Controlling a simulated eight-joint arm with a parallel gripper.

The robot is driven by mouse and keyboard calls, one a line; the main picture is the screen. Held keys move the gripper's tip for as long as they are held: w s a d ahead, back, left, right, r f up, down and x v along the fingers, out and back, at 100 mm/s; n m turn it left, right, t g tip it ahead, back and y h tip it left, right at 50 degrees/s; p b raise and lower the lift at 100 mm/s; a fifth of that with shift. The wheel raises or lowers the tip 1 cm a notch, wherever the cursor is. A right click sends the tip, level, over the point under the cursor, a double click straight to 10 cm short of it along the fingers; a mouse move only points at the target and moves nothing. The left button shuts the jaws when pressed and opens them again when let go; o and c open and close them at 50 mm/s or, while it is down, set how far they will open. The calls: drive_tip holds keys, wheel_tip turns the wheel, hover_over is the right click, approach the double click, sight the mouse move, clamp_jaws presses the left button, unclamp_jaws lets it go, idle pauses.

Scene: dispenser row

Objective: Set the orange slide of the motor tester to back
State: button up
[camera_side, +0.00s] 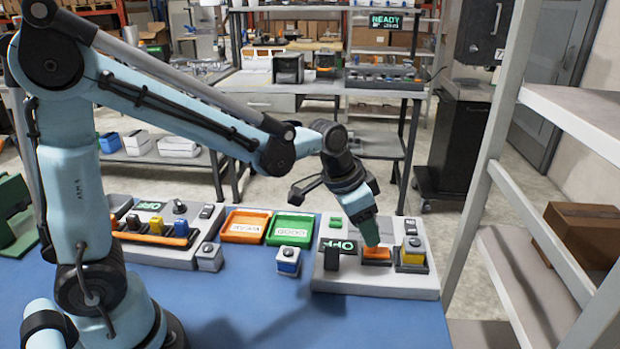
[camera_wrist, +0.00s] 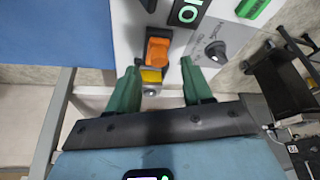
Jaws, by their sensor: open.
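The motor tester (camera_side: 345,282) is a pale grey panel at the right end of the blue table, with a small display (camera_side: 340,246) on it. The orange slide (camera_side: 377,254) sits in a dark frame at the middle of the panel. In the wrist view the orange slide (camera_wrist: 158,48) lies ahead of the fingertips, roughly centred between them. My gripper (camera_side: 372,238) points down close above the slide in the side view, partly hiding its far side. In the wrist view my gripper (camera_wrist: 158,65) has its green fingers apart, with nothing held. Contact with the slide cannot be told.
A yellow block (camera_side: 413,254) stands right of the slide, and a black upright part (camera_side: 332,256) stands left. In the wrist view a black knob (camera_wrist: 215,49) is on the panel. Green (camera_side: 290,228) and orange (camera_side: 246,226) trays lie farther left. The table front is clear.

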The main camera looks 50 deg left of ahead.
drive_tip(key=v, duration=0.8)
drive_tip(key=shift+s+a+r, duration=0.15)
drive_tip(key=shift+s+r, duration=0.05)
drive_tip(key=shift+r, duration=0.1)
drive_tip(key=shift+s, duration=0.1)
drive_tip(key=s+a+f+n+t+y, duration=0.1)
drive_tip(key=s+a+f+n+t, duration=0.2)
drive_tip(key=s, duration=0.6)
drive_tip(key=shift+a+f+n+y, duration=0.3)
drive_tip(key=shift+a+f+n, duration=0.2)
drive_tip(key=shift+a+n, duration=0.45)
